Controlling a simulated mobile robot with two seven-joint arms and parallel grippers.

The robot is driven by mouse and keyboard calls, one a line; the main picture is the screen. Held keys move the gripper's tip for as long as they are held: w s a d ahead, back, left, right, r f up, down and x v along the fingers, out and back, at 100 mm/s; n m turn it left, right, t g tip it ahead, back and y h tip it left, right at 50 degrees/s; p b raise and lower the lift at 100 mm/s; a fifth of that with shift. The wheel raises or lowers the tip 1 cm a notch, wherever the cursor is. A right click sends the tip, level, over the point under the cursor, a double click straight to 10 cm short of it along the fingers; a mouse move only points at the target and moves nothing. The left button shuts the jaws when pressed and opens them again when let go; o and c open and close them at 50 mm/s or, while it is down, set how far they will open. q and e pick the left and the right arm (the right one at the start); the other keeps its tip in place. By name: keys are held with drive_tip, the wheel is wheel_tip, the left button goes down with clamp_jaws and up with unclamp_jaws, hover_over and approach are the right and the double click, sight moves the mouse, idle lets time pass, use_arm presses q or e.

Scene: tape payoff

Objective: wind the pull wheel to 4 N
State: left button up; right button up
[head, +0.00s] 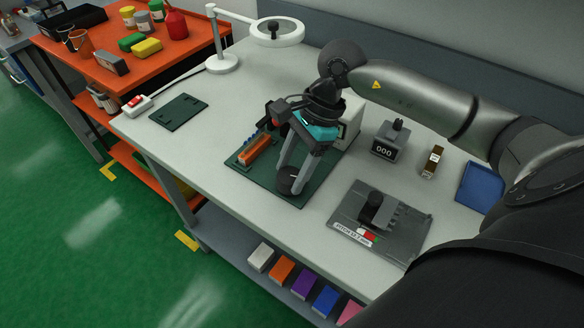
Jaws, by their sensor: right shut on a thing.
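My right gripper (290,178) reaches down from the right over a dark green board (313,184) on the bench. Its two grey fingers are shut on a small dark round piece at the board's front edge, which looks like the pull wheel (287,187). Fingers and wrist hide much of the fixture. An orange block (258,148) with blue bits beside it sits on the board, left of the fingers. A pale box (351,118) stands partly hidden behind my wrist. I can read no force value. My left gripper is out of view.
Right of the board stand a counter reading 000 (384,150), a small brown bottle (432,161), a grey fixture plate (401,222) and a blue tray (480,187). Bench (225,115) between is clear.

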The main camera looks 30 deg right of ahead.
drive_tip(key=m+b, duration=0.1)
drive_tip(key=m, duration=0.1)
drive_tip(key=m+t+b, duration=0.1)
drive_tip(key=m, duration=0.1)
drive_tip(key=shift+s+t+h, duration=0.1)
drive_tip(key=shift+t+h, duration=0.2)
drive_tip(key=shift+m, duration=0.8)
drive_tip(key=shift+a+m+t+b, duration=0.1)
drive_tip(key=shift+m+t+b, duration=0.3)
drive_tip(key=shift+m+b, duration=0.2)
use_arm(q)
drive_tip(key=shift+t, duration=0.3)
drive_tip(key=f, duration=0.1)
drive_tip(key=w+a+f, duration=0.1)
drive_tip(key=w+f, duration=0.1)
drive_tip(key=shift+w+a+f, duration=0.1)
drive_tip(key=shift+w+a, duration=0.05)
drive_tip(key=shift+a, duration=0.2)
use_arm(e)
drive_tip(key=shift+m+h, duration=0.3)
